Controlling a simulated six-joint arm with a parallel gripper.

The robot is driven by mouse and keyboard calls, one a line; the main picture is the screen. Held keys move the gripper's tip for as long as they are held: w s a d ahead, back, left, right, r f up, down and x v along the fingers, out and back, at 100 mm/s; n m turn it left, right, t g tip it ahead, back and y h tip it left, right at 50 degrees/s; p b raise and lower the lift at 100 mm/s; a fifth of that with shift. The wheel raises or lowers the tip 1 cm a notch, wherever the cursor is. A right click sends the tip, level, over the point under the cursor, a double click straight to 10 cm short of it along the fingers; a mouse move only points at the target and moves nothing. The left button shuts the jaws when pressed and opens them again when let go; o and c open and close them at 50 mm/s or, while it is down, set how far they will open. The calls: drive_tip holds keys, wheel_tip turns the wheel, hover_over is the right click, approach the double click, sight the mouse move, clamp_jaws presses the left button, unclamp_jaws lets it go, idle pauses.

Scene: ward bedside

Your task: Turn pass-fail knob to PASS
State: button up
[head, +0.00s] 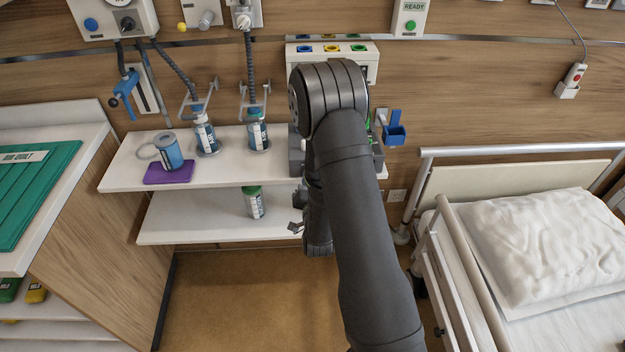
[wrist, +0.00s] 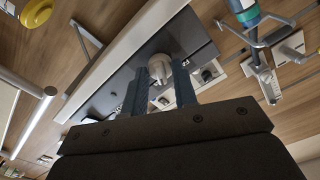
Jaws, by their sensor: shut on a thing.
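In the wrist view a round silver knob (wrist: 160,68) stands out from a dark grey panel (wrist: 188,32). My gripper (wrist: 160,80) has one finger on each side of the knob and is shut on it. The knob's pointer and any PASS or FAIL marks cannot be read. Only parts of a grey device (head: 296,152) show beside the arm at the right end of the upper shelf.
The white upper shelf (head: 125,168) holds bottles (head: 258,132), a blue cup (head: 168,152) and a purple pad (head: 168,173). A green-topped bottle (head: 254,203) stands on the lower shelf. A blue holder (head: 393,130) is right of the arm. The bed rail (head: 520,148) is at right.

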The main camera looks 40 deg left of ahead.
drive_tip(key=shift+m, duration=1.5)
drive_tip(key=o, duration=1)
drive_tip(key=shift+s+d, duration=0.1)
drive_tip(key=v, duration=1.7)
drive_tip(key=shift+s+d+r, duration=0.1)
